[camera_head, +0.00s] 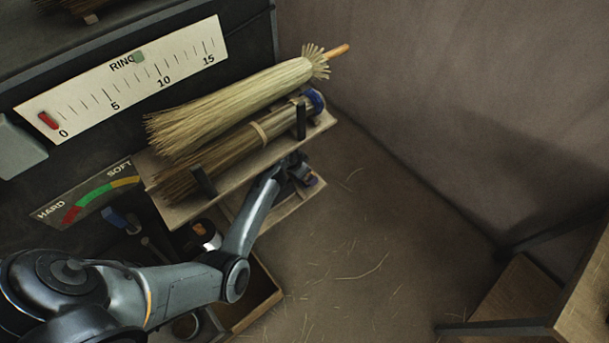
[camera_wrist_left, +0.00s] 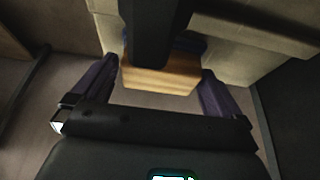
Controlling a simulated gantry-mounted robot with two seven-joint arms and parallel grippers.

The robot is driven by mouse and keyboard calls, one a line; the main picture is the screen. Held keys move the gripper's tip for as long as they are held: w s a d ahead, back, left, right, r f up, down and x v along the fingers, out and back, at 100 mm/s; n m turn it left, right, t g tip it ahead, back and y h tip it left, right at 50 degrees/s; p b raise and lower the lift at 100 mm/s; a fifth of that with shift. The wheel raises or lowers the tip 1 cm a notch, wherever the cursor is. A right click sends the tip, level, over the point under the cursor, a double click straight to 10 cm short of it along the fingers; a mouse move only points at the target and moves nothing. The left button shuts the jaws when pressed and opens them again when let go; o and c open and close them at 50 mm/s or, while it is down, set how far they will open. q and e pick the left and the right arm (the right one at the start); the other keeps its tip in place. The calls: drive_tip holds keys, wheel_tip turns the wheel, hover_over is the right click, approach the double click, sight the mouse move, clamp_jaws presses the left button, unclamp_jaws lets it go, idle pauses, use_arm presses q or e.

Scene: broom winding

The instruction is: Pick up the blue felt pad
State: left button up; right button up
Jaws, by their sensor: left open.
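My left gripper (camera_head: 299,176) reaches under the right end of the broom shelf, at a lower wooden ledge. A small dark blue patch (camera_head: 311,181) shows beside its fingers and may be the felt pad. In the left wrist view, the open fingers of my left gripper (camera_wrist_left: 159,70) are on either side of a wooden block (camera_wrist_left: 160,78). A dark blue edge (camera_wrist_left: 195,45) shows behind the block, and a dark bar hides part of both. I cannot tell whether the fingers touch the block. My right gripper is not in view.
A pale broom (camera_head: 240,95) and a darker bundle (camera_head: 235,150) lie on the wooden shelf (camera_head: 185,213), which has black upright posts. A blue item (camera_head: 115,218) is below the hardness gauge (camera_head: 95,192). An open wooden box (camera_head: 262,300) stands below.

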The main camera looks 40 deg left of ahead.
use_arm(q)
drive_tip(key=c, duration=0.8)
drive_tip(key=shift+r, duration=0.2)
drive_tip(key=shift+r+p, duration=0.5)
drive_tip(key=shift+r, duration=0.1)
wheel_tip(320, 180, up, 2)
drive_tip(key=shift+r+p, duration=0.1)
drive_tip(key=shift+p, duration=0.5)
drive_tip(key=s+d+p, duration=0.1)
drive_tip(key=d, duration=0.5)
drive_tip(key=s+d+p, duration=0.1)
drive_tip(key=d, duration=0.5)
drive_tip(key=s+d+p, duration=0.1)
drive_tip(key=d, duration=0.4)
drive_tip(key=shift+d, duration=0.4)
